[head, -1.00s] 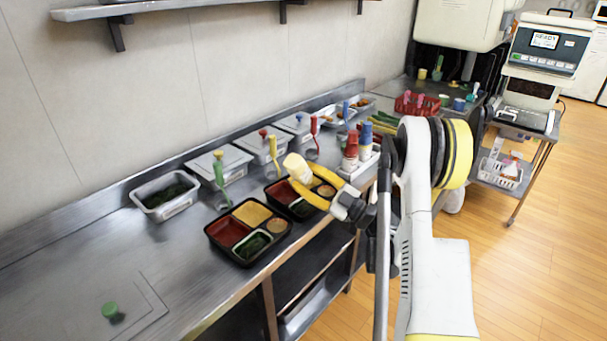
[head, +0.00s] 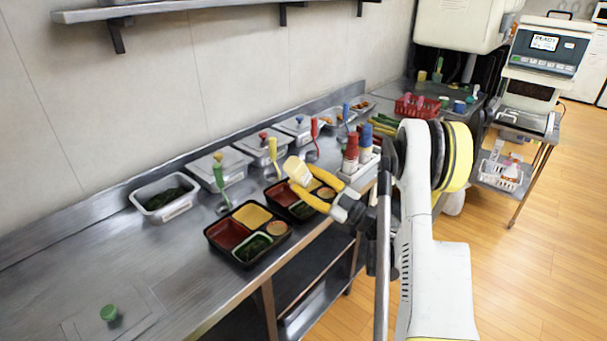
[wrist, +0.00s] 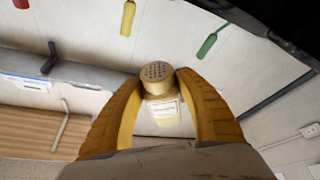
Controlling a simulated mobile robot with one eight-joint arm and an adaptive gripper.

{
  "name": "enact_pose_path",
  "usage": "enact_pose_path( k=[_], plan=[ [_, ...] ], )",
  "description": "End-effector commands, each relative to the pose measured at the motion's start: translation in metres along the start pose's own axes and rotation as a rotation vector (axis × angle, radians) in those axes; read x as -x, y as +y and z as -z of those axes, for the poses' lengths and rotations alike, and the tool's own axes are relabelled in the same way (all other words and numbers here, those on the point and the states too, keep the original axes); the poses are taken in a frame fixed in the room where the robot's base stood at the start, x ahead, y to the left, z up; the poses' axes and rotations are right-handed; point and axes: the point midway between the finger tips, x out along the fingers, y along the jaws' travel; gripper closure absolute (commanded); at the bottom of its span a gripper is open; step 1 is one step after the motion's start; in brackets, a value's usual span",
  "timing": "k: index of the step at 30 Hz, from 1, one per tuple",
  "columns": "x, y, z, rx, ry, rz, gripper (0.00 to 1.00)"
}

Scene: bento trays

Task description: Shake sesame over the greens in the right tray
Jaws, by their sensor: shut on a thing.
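My gripper (head: 312,184) has its yellow fingers shut on a pale cream shaker (head: 297,170). In the wrist view the shaker (wrist: 160,95) sits between both fingers, its perforated lid facing the camera. In the head view the shaker is tilted and held above the right tray (head: 270,197). That dark tray is partly hidden by my gripper. Its dark greens (head: 302,209) show in the front compartment, just below the fingers. I cannot make out any sesame on them.
The left tray (head: 208,238) stands close beside it with similar food. Behind are lidded steel pans (head: 217,163) and coloured-handled ladles (head: 272,150). Red-capped and blue-capped bottles (head: 351,150) stand in a rack just right of my gripper.

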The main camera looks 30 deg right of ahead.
Motion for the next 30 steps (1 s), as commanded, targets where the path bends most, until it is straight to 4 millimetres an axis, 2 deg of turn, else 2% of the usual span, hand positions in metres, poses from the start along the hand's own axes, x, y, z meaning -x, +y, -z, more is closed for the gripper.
enact_pose_path(
  k=[8,18,30],
  plan=[
    [-0.001,0.002,0.003,0.0,0.0,0.0,0.67],
    [-0.012,0.019,0.029,0.0,0.0,0.0,0.67],
    [-0.013,0.021,0.033,0.0,0.0,0.0,0.67]
  ],
)
